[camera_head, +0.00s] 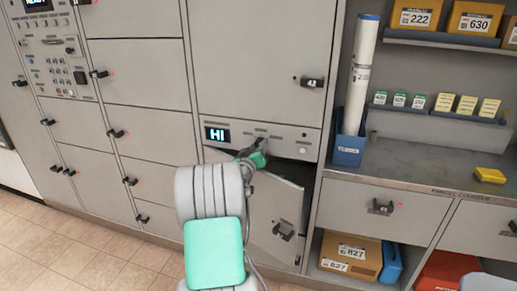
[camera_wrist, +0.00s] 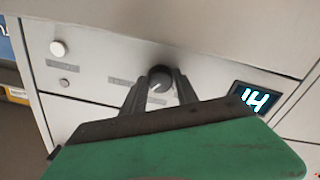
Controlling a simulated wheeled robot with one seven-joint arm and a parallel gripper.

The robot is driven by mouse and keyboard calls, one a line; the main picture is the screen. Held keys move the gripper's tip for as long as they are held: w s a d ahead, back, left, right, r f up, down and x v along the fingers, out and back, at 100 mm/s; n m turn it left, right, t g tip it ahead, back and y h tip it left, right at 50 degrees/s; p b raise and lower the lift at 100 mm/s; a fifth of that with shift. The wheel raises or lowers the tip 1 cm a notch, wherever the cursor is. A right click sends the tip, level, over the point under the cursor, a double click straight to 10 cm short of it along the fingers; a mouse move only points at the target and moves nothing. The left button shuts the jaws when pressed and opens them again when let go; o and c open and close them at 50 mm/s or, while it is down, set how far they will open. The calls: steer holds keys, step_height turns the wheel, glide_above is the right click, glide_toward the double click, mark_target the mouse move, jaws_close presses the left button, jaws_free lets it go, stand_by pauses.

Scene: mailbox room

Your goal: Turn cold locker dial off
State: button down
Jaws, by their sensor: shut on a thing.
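The cold locker panel (camera_head: 308,142) is a pale strip with a lit display (camera_head: 217,134) reading HI in the head view. The round dark grey dial (camera_wrist: 159,79) shows in the wrist view between my two fingers. My gripper (camera_wrist: 160,88) is shut on the dial, with one finger on each side. In the head view my gripper (camera_head: 262,146) is at the panel, right of the display, and it mostly hides the dial. The display also shows in the wrist view (camera_wrist: 254,100), turned over. Any mark on the dial is too small to read.
Below the panel a locker door (camera_head: 275,212) hangs partly open, close to my arm. The parcel counter (camera_head: 415,178) stands at right, with a blue holder (camera_head: 348,150) and a tall white tube (camera_head: 361,75). Tiled floor (camera_head: 75,250) is clear at lower left.

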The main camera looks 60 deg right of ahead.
steer(key=shift+n+p, duration=3.45)
steer(key=shift+n, duration=5.75)
steer(key=c, duration=1.2)
jaws_free()
steer(key=shift+a, duration=0.1)
steer(key=shift+o, duration=1.3)
steer(key=shift+r, duration=0.1)
steer(key=s+a, duration=0.1)
steer(key=a, duration=0.6)
steer(key=shift+s+a, duration=0.15)
steer(key=shift+a, duration=0.15)
